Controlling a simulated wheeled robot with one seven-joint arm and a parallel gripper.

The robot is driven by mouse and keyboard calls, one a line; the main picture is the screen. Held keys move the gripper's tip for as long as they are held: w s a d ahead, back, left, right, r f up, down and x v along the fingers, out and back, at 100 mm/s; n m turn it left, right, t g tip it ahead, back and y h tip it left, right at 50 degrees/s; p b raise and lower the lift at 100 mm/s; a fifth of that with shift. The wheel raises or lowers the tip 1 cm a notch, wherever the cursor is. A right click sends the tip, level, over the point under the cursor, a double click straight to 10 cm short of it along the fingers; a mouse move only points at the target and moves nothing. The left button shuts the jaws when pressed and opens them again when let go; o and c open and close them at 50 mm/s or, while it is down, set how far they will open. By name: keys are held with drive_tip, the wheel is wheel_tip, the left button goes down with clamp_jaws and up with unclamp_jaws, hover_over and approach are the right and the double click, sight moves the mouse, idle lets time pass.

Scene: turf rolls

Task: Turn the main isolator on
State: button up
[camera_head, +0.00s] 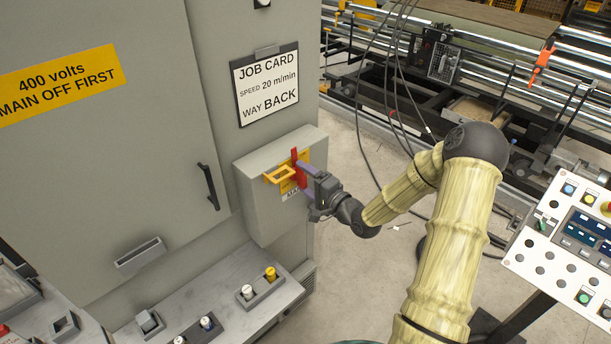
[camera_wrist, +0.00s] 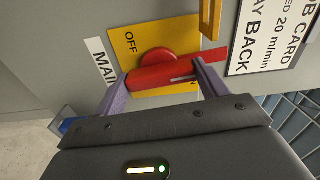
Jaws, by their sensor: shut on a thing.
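The main isolator is a grey box (camera_head: 257,195) on the cabinet side, with a yellow plate and a red handle (camera_head: 295,156). The handle stands roughly upright in the head view. My gripper (camera_head: 303,178) reaches the box from the right. Its two purple fingers are shut on the red handle, as the wrist view (camera_wrist: 163,86) also shows.
A yellow bracket (camera_head: 279,174) sticks out just left of the handle. A job card (camera_head: 267,84) hangs above the box. The cabinet door handle (camera_head: 208,186) is to the left. A button panel (camera_head: 571,243) stands at the right. The floor right of the box is open.

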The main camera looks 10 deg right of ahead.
drive_tip(key=shift+m, duration=0.5)
drive_tip(key=o, duration=1)
drive_tip(key=b+v, duration=0.4)
drive_tip(key=v, duration=1.3)
drive_tip(key=shift+s+d, duration=0.15)
drive_tip(key=shift+s, duration=0.1)
